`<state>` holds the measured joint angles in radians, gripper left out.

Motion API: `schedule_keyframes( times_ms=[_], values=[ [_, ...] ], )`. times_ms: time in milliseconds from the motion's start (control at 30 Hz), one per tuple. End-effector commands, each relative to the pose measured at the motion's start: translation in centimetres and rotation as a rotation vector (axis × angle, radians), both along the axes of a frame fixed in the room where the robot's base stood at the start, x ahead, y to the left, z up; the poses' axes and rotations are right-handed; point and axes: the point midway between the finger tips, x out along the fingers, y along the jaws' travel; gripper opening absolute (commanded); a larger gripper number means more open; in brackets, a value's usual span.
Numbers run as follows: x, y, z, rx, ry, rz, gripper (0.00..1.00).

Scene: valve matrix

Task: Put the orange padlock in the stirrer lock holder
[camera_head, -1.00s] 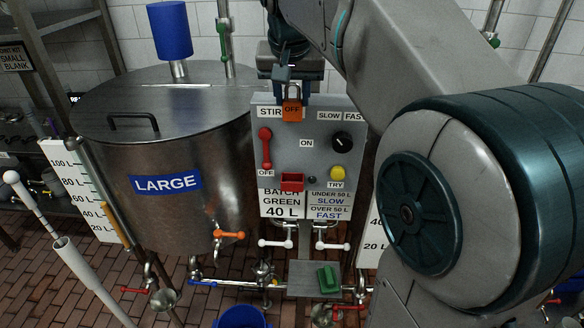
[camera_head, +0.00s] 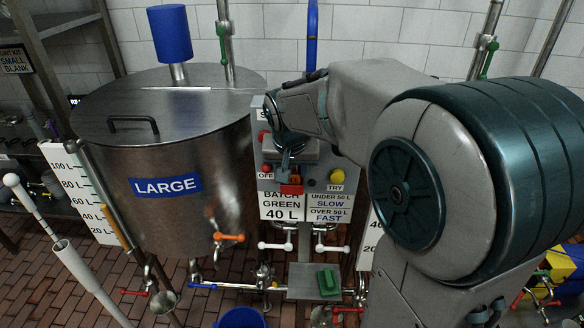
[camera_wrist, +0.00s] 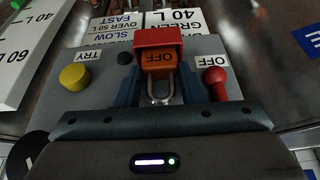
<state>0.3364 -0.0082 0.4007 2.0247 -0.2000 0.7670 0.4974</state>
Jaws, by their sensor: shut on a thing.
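The orange padlock (camera_wrist: 162,64), marked OFF, is held in my gripper (camera_wrist: 160,92), with its metal shackle between the blue fingers. In the head view my gripper (camera_head: 288,160) is low in front of the grey stirrer panel, and a bit of orange shows by its tip. The red lock holder (camera_wrist: 158,38) is at the panel's lower middle and also shows in the head view (camera_head: 291,189). The padlock body lies right up against the holder and overlaps its edge. I cannot tell how far inside it sits.
A red lever (camera_wrist: 216,80) by an OFF label is close beside my fingers. A yellow TRY button (camera_wrist: 74,77) is on the other side, with a small dark knob (camera_wrist: 125,58) nearer. The LARGE steel tank (camera_head: 160,150) stands left of the panel.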

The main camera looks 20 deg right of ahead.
Motion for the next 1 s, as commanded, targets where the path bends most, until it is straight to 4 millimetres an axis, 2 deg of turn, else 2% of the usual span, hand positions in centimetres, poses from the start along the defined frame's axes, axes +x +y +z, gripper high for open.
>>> schedule_keyframes(
  times_ms=[333,367,400,433,800,867,1000],
  values=[
    [0.0,0.0,-0.4,0.000,-0.001,0.000,0.07],
    [0.0,0.0,-0.3,0.000,-0.001,-0.001,0.41],
    [0.0,0.0,-0.3,0.000,-0.001,-0.001,0.52],
    [0.0,0.0,-0.3,0.000,-0.001,-0.001,0.58],
    [0.0,0.0,0.2,0.000,-0.001,-0.001,0.58],
    [-0.2,0.1,0.8,-0.002,-0.006,0.000,0.58],
    [-1.2,0.4,3.3,-0.002,-0.008,-0.001,0.58]
  ],
)
